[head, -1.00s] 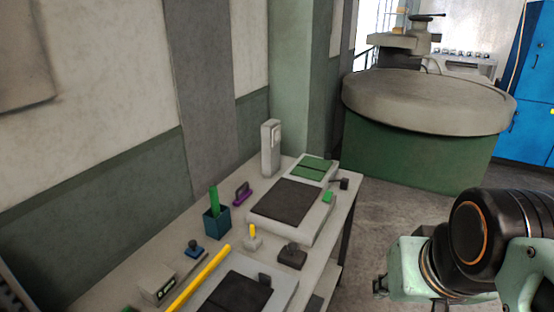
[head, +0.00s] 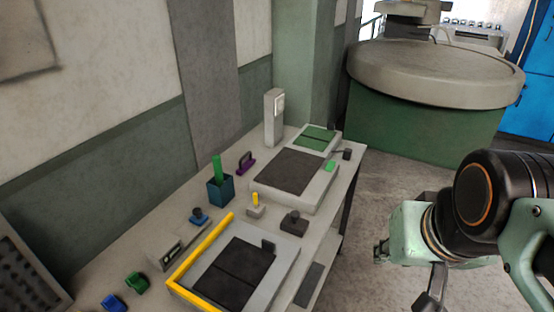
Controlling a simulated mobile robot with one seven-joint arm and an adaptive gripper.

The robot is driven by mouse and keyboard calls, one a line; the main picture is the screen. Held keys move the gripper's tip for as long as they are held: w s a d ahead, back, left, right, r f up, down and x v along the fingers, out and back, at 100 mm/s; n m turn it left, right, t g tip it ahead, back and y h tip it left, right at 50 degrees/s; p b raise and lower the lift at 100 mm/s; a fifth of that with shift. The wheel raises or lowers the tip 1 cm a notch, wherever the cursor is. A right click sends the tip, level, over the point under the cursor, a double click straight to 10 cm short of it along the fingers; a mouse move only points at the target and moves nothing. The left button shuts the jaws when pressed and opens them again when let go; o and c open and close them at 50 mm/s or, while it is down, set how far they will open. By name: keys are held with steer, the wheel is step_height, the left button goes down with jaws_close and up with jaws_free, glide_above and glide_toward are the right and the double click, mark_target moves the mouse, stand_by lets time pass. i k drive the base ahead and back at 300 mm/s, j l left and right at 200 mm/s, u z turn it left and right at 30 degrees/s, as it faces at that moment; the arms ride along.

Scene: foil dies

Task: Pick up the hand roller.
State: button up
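A small purple tool with an arched handle (head: 246,162) stands on the grey bench behind the dark blue cup. It looks most like the hand roller, but it is too small to be sure. A small yellow-handled tool on a pale block (head: 255,205) and a dark blue knobbed piece (head: 198,216) stand nearer. My gripper (head: 381,252) is at the right of the view, over the floor and apart from the bench and its tools. Its fingers are too small and partly hidden, so whether it is open is unclear.
The bench (head: 135,258) runs along the wall. It holds a yellow-edged tray (head: 283,264), a dark-topped plate (head: 290,170), a blue cup with a green stick (head: 220,190) and a tall grey box (head: 274,117). A large round green machine (head: 420,130) stands behind. Floor right of the bench is clear.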

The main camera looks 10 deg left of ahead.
mark_target(216, 160)
steer(key=i+l, duration=0.25)
steer(key=i, duration=0.2)
steer(key=i+l, duration=0.25)
steer(key=i, duration=0.25)
steer(key=i+l+u, duration=0.1)
steer(key=u, duration=0.35)
steer(key=i+l+u, duration=0.15)
steer(key=u, duration=0.8)
steer(key=k+l+u, duration=0.1)
steer(key=u, duration=0.9)
steer(key=i+z, duration=0.15)
steer(key=z, duration=0.25)
